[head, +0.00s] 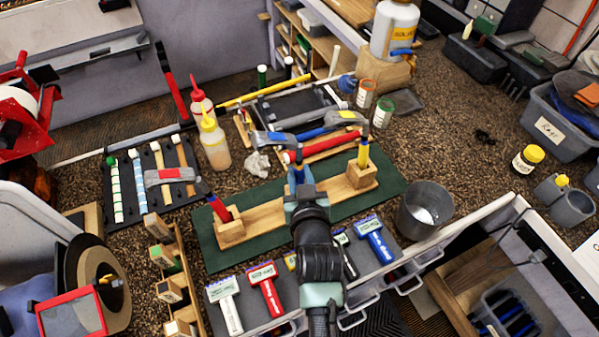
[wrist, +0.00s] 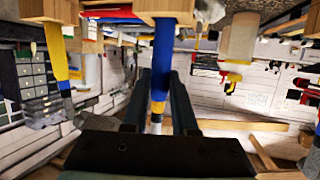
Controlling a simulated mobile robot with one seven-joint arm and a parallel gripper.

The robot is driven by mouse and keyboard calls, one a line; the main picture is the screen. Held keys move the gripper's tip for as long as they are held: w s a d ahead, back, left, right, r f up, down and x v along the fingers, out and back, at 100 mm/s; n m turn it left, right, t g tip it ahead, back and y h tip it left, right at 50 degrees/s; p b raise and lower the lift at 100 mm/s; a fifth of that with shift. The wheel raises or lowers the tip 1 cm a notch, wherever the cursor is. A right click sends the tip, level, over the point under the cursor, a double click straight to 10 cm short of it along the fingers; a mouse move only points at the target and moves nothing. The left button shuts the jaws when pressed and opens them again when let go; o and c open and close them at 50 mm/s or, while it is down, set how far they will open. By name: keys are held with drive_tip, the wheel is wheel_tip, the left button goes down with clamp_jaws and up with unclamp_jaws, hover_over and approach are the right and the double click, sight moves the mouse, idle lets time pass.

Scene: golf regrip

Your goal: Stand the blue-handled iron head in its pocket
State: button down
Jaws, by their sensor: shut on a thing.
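My gripper (head: 299,184) is shut on the blue-handled iron head (head: 273,139), gripping its shaft upright near the middle of the wooden rack (head: 263,218). In the wrist view, the blue handle (wrist: 163,55) with its yellow band stands between the two fingers (wrist: 158,95). Its end meets a wooden block (wrist: 190,5), the pocket; I cannot tell whether it is fully inside. The red-handled iron head (head: 170,176) stands tilted in the left block. The yellow-handled one (head: 363,152) stands in the right block (head: 360,179). My gripper hides the middle block in the head view.
The rack lies on a green mat (head: 240,258). A metal cup (head: 425,208) stands to the right. Several brushes (head: 265,285) lie in front. Two squeeze bottles (head: 214,145) and a red-handled bar (head: 322,149) are behind. Shafts lie on a dark tray (head: 138,185) at left.

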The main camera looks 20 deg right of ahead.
idle(0.3)
drive_tip(key=c, duration=0.7)
unclamp_jaws()
drive_tip(key=shift+o, duration=0.4)
drive_tip(key=shift+s, duration=0.1)
drive_tip(key=b+v, duration=0.2)
drive_tip(key=v, duration=1)
drive_tip(key=shift+s+r, duration=0.25)
drive_tip(key=shift+s, duration=0.1)
drive_tip(key=p+v, duration=0.1)
drive_tip(key=v, duration=0.8)
drive_tip(key=shift+p, duration=0.4)
